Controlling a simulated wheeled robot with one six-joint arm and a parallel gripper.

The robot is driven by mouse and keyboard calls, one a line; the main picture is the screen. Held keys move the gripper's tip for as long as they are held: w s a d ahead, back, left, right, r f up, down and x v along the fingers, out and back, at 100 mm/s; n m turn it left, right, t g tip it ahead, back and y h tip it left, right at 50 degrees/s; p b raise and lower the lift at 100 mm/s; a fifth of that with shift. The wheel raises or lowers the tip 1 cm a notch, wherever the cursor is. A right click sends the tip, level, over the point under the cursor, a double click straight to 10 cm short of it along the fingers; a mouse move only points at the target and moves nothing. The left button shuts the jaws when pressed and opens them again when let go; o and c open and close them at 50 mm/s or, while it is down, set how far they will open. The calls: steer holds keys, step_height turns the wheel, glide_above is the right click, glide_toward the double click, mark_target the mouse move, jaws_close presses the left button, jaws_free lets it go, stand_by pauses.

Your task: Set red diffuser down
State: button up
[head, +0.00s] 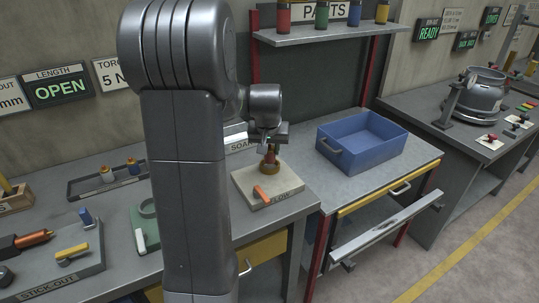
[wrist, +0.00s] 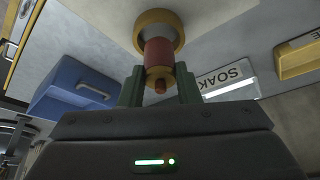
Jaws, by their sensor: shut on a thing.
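The red diffuser (wrist: 158,54) stands between the fingers of my gripper (wrist: 159,86), with a small brass-coloured piece at its near end. My gripper (head: 270,138) is shut on it. In the head view the red diffuser (head: 270,159) is small and upright below my gripper. Its far end meets a wide brass-coloured ring (wrist: 155,22) on the pale FLOW block (head: 285,188). I cannot tell whether it is seated in the ring or just above it. An orange lever (head: 262,194) lies on the front of the block.
A blue bin (head: 362,152) stands on the bench to the right. A SOAK sign (head: 241,145) is behind my gripper. A tray with small parts (head: 105,180) and a green fixture (head: 145,230) are left. My arm hides part of the bench.

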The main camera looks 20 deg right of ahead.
mark_target(269, 151)
steer(key=shift+f, duration=1.25)
steer(key=shift+f, duration=0.1)
steer(key=shift+f, duration=0.2)
steer(key=o, duration=1)
steer(key=shift+r, duration=0.1)
steer(key=shift+r, duration=0.1)
steer(key=shift+r, duration=0.2)
steer(key=v, duration=1.1)
steer(key=shift+s+a+r, duration=0.1)
steer(key=shift+r, duration=0.3)
